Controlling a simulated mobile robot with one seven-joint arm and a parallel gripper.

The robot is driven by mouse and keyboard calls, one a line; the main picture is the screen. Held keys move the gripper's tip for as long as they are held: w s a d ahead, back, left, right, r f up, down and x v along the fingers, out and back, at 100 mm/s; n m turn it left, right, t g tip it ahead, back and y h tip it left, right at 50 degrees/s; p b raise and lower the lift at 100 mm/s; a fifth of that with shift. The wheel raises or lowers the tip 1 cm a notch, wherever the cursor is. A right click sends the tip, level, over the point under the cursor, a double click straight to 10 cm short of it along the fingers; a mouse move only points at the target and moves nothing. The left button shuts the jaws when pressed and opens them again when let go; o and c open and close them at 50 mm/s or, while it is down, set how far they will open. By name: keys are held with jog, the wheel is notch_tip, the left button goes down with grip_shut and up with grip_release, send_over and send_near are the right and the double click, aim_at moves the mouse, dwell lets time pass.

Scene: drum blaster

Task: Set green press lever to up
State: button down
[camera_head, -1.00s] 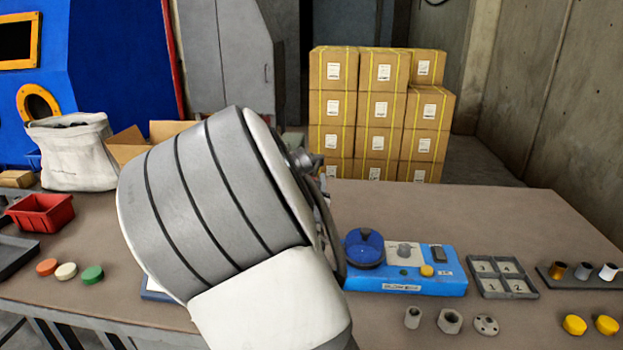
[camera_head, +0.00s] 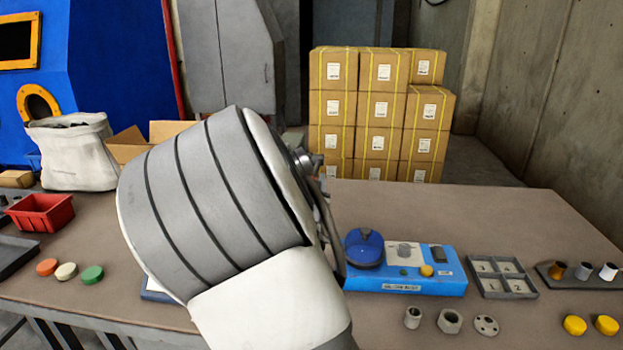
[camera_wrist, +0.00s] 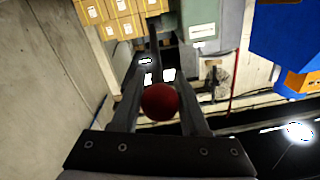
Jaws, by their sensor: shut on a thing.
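A red ball knob (camera_wrist: 160,101), which looks like the end of the press lever, sits between the two dark fingers of my gripper (camera_wrist: 161,75) in the wrist view. The gripper is shut on it. A green body with a white label, apparently the press (camera_wrist: 201,14), stands just beyond the fingers at the top of the wrist view. In the head view my large grey and white arm covers most of the press and the lever. The fingers are not clear there. The lever's angle cannot be told.
A blue device (camera_head: 405,283) with a round dial stands right of my arm on the brown table (camera_head: 480,215). Trays, nuts and yellow caps lie further right. A red bin (camera_head: 40,213) and coloured discs lie left. Stacked cartons (camera_head: 375,105) stand behind the table.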

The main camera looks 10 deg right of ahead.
jog(key=shift+r, duration=0.15)
jog(key=r+p, duration=0.2)
jog(key=p, duration=0.1)
jog(key=shift+w+d+r+g, duration=0.1)
jog(key=shift+w+g, duration=0.1)
jog(key=shift+g, duration=0.2)
jog(key=w+d+r+g+y+p, duration=0.2)
jog(key=w+r+g+p, duration=0.7)
jog(key=p, duration=1.6)
notch_tip(320, 180, up, 4)
jog(key=shift+w+d+f+g+y+p, duration=0.2)
jog(key=shift+w+d+g+y+p, duration=0.15)
jog(key=shift+w+d, duration=0.65)
jog(key=shift+w+a+r, duration=0.1)
jog(key=shift+w+a, duration=0.05)
jog(key=shift+w, duration=0.05)
jog(key=shift+c, duration=2.2)
grip_release()
jog(key=shift+w, duration=0.1)
